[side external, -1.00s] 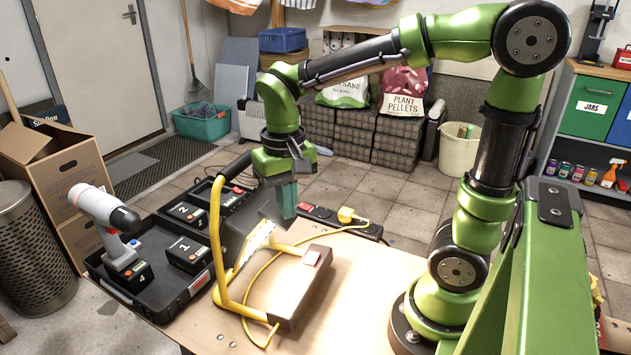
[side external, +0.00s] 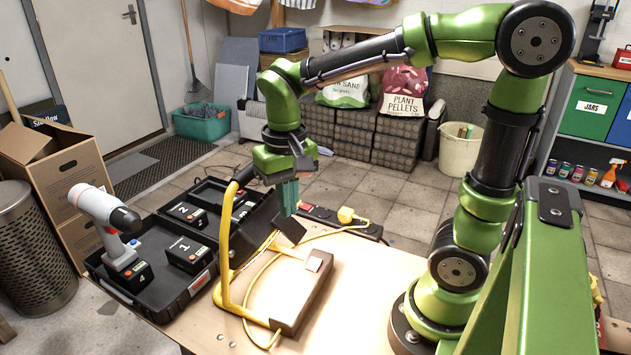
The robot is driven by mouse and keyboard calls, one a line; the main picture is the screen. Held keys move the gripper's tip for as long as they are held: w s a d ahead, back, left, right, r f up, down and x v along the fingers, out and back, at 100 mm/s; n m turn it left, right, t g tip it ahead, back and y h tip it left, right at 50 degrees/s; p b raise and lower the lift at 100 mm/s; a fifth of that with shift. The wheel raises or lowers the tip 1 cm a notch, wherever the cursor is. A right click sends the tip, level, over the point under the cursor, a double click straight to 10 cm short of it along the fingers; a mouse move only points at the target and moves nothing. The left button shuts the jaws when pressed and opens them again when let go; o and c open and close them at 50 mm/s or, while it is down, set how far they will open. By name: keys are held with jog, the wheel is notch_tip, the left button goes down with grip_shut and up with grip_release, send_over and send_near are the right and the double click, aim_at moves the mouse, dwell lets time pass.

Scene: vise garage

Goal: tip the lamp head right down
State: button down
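The work lamp stands on the workbench with a yellow tube frame (side external: 224,245) and a brown box base (side external: 302,290). Its dark lamp head (side external: 258,222) hangs between the frame's uprights, tilted so that its lit face is turned down toward the base and hidden from this side. A bright patch of light lies on the base and bench below. My gripper (side external: 289,208) points down at the head's upper right, its teal fingers close together with nothing seen between them. The fingertips are at or very near the head; contact cannot be told.
An open black tool case (side external: 150,312) holding a drill (side external: 104,222) and numbered battery packs lies left of the lamp. A yellow cord (side external: 252,318) loops by the base. A power strip (side external: 320,214) lies behind. The bench right of the lamp base is clear.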

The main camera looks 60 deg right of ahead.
notch_tip(320, 180, up, 7)
jog(key=shift+r, duration=0.15)
dwell(0.6)
jog(key=shift+s, duration=0.1)
jog(key=s+f+n+t+y, duration=0.2)
jog(key=s+f+t, duration=0.1)
jog(key=s+t, duration=0.2)
jog(key=shift+a+f+t, duration=0.2)
jog(key=shift+a+t, duration=0.1)
jog(key=shift+t, duration=0.8)
jog(key=c, duration=1.8)
grip_release()
jog(key=shift+c, duration=0.2)
